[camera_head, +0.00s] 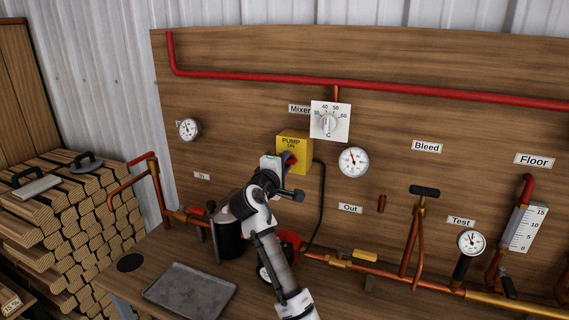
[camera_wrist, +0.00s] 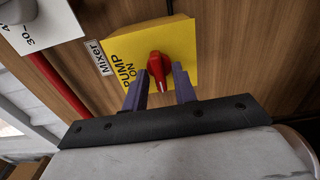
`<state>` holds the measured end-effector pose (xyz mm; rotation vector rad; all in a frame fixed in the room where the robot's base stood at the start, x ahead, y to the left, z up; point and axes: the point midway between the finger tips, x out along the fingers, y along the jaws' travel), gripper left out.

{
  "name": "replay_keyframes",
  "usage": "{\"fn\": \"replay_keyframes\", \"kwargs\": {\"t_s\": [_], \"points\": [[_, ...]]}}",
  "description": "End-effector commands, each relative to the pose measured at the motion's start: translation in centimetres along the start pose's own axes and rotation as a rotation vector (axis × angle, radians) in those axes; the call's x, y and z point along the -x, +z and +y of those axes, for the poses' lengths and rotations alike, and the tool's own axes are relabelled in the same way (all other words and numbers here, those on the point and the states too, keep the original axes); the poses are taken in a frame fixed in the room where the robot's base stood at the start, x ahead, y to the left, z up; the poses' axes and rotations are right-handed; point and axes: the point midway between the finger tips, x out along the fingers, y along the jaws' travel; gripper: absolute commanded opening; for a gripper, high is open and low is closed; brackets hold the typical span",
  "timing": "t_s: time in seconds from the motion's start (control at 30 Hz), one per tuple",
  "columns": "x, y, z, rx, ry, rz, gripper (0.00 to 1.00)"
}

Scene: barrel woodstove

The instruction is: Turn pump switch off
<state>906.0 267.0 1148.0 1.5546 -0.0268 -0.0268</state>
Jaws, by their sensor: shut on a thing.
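The yellow pump switch box (camera_head: 301,144) is mounted on the wooden panel and reads "PUMP ON". Its red knob (camera_wrist: 159,70) shows in the wrist view against the yellow face (camera_wrist: 182,35). In that view the knob points down toward my gripper. My gripper (camera_wrist: 160,86) has its two purple fingers on either side of the knob and is shut on it. In the head view my gripper (camera_head: 288,160) reaches the lower part of the box and partly hides the knob.
A white mixer dial (camera_head: 330,121) sits close at the upper right of the box, with a round gauge (camera_head: 353,161) at the right. A black cable (camera_head: 322,205) runs down beside the box. A metal tray (camera_head: 190,291) lies on the bench below, and red pipes (camera_head: 260,77) cross above.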

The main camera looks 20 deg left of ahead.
Motion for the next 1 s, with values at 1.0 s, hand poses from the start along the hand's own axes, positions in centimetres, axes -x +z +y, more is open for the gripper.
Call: {"fn": "replay_keyframes", "kwargs": {"t_s": [1.0], "points": [[8.3,-0.1,-0.4,-0.003,0.002,0.005,0.33]]}}
